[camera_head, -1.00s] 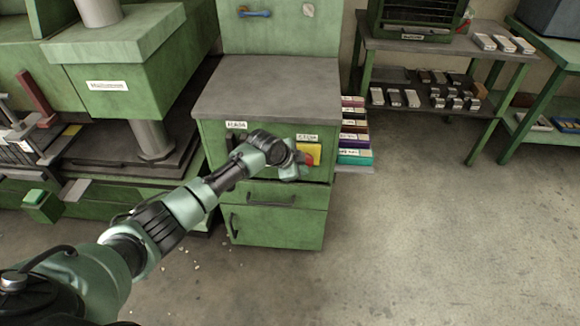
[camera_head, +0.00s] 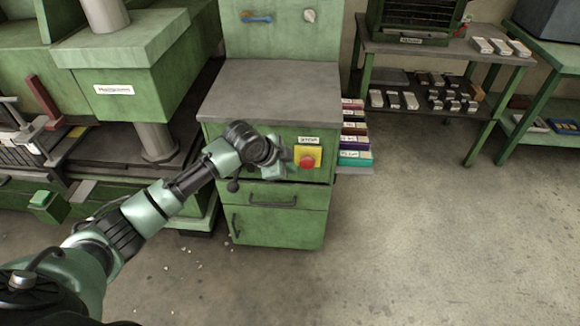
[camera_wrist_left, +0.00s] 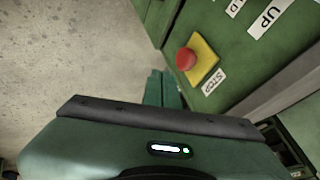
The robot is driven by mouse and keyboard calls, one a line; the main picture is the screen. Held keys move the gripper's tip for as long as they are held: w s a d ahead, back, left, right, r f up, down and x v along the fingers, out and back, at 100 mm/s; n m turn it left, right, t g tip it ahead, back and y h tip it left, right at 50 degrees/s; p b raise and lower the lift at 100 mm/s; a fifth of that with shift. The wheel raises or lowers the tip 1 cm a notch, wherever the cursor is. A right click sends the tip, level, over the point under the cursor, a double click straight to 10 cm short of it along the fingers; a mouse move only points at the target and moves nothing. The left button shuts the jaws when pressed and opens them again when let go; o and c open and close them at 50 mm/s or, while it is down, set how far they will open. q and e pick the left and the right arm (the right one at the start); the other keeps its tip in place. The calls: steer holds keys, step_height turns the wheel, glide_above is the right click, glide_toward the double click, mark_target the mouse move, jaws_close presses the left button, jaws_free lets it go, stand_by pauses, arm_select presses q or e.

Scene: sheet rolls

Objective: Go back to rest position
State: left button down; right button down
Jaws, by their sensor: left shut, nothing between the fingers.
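My left arm (camera_head: 150,207) reaches in from the lower left of the head view. My left gripper (camera_head: 276,172) is in front of the green cabinet, just left of the red stop button (camera_head: 307,162) on its yellow plate. In the left wrist view the shut, empty fingers (camera_wrist_left: 162,88) point toward the cabinet, apart from the red button (camera_wrist_left: 186,59), which shows with its STOP label. My right gripper is not in view.
The green cabinet (camera_head: 272,95) has a grey top and drawers below. Colored boxes (camera_head: 355,140) stand at its right side. A green press (camera_head: 125,85) stands to the left. A shelf with small blocks (camera_head: 440,92) is at the back right. The concrete floor (camera_head: 430,230) is clear at right.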

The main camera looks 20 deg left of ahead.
arm_select(q)
steer(key=s+a+f+n+y, duration=0.1)
steer(key=s+a+f+n, duration=0.15)
steer(key=f, duration=0.65)
steer(key=s+a+f+n, duration=0.1)
steer(key=s+f+n, duration=0.15)
steer(key=f, duration=0.65)
steer(key=s+a+f+n+g+y+p, duration=0.1)
steer(key=s+a+f+n+g, duration=0.15)
steer(key=s+f, duration=1.1)
steer(key=s+d+f+n+g, duration=0.1)
steer(key=s+f, duration=0.4)
steer(key=s, duration=0.7)
steer(key=s+d+f+n+g, duration=0.1)
steer(key=s+f, duration=0.4)
steer(key=s, duration=0.7)
steer(key=s+d+f+n+g, duration=0.1)
steer(key=s+d+f, duration=0.2)
steer(key=s, duration=0.9)
step_height(320, 180, down, 2)
steer(key=shift+s+f+n+y+p, duration=0.2)
steer(key=shift+f+n+y+p, duration=0.1)
steer(key=shift+n+y, duration=0.1)
